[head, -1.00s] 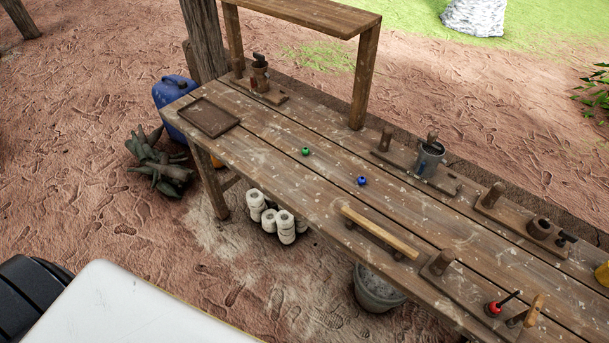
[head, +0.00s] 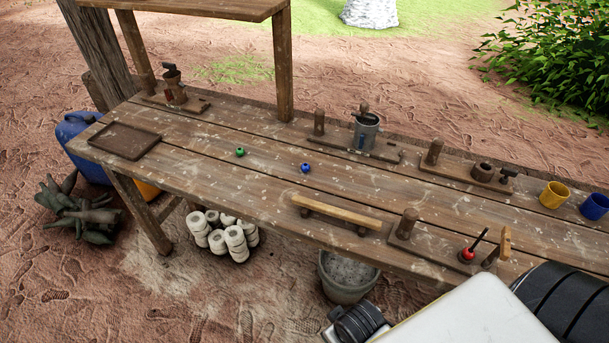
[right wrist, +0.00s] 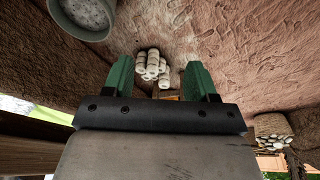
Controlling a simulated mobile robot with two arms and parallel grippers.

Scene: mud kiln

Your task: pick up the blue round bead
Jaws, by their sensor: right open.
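The blue round bead (head: 305,168) lies on the wooden workbench (head: 215,185), near the middle of its width, in the head view. A green bead (head: 240,152) lies to its left. My right gripper (right wrist: 163,75) shows in the right wrist view with its two green fingers apart and nothing between them. That view faces the ground and the white cylinders beyond the fingers, and the blue bead is not in it. No gripper fingers show in the head view, and my left gripper is out of view.
A wooden bar on supports (head: 336,212) lies along the front edge, right of the bead. A metal cup (head: 366,133) stands behind it. A flat tray (head: 124,140) sits at the left end. Yellow (head: 554,195) and blue (head: 595,207) cups stand far right. A bucket (head: 346,280) stands below.

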